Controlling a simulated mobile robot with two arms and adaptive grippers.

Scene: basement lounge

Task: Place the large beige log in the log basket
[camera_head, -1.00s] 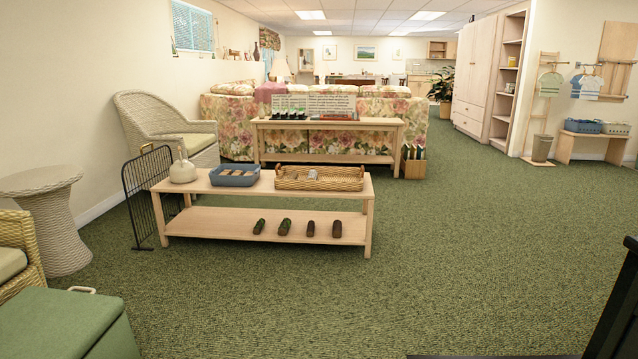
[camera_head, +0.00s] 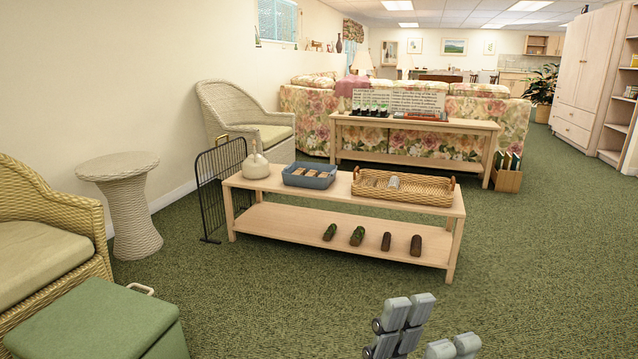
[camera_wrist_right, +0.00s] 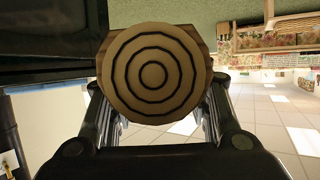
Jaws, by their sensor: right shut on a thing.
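In the right wrist view, my right gripper (camera_wrist_right: 157,105) is shut on the large beige log (camera_wrist_right: 153,75). The log's round end, with dark rings, faces the camera; its far end is hidden. The log and right gripper do not show in the head view. The wicker log basket (camera_head: 408,197) stands on top of the low wooden table, with a small pale item in it. My left gripper (camera_head: 425,335) is at the bottom of the head view, its grey fingers apart and empty, in front of the table.
The low table (camera_head: 300,200) also holds a blue bin (camera_head: 309,180) and a pale jug (camera_head: 256,166). Several dark logs (camera_head: 357,236) lie on its lower shelf. A black metal screen (camera_head: 222,185) stands at its left end. Green carpet (camera_head: 260,290) in front is clear.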

